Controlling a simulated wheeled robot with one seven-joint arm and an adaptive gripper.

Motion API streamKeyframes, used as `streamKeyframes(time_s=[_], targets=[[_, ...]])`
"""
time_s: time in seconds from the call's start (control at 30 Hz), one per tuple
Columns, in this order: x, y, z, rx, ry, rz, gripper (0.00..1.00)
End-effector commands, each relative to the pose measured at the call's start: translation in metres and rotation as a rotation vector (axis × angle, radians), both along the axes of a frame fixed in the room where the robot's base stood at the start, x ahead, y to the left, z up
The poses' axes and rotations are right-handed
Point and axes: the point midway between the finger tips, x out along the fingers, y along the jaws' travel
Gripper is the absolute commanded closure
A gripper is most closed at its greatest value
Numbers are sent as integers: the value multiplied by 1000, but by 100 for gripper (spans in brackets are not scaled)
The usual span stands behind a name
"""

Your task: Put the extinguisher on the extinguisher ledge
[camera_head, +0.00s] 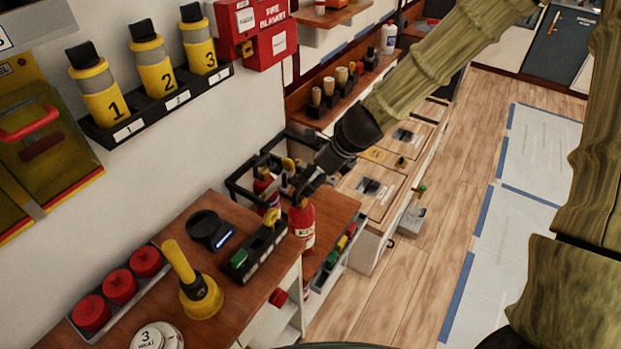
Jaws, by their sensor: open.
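A red extinguisher (303,226) with a pale label stands upright at the centre, by the edge of the wooden surface. My gripper (303,190) is open at its top, with dark fingers around or beside the valve; contact cannot be told. A second red extinguisher (264,188) stands farther back to the left, beside a black rail frame (240,188). The wooden ledge (338,208) runs behind and right of the front extinguisher.
A black holder (262,247) with green and yellow pieces, a black round device (208,229), a yellow handbell (199,293) and red knobs (119,285) crowd the near counter. Drawers with coloured items (340,246) lie below right. The wooden floor (407,275) is mostly clear.

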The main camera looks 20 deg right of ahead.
Motion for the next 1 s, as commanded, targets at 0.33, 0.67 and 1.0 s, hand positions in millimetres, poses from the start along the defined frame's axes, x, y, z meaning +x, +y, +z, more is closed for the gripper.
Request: streamKeyframes(time_s=[0.33,0.67,1.0], targets=[[-11,-9,24,-1,-1,0,11],[-16,-11,19,-25,4,26,11],[-73,-29,-92,-359,46,481,11]])
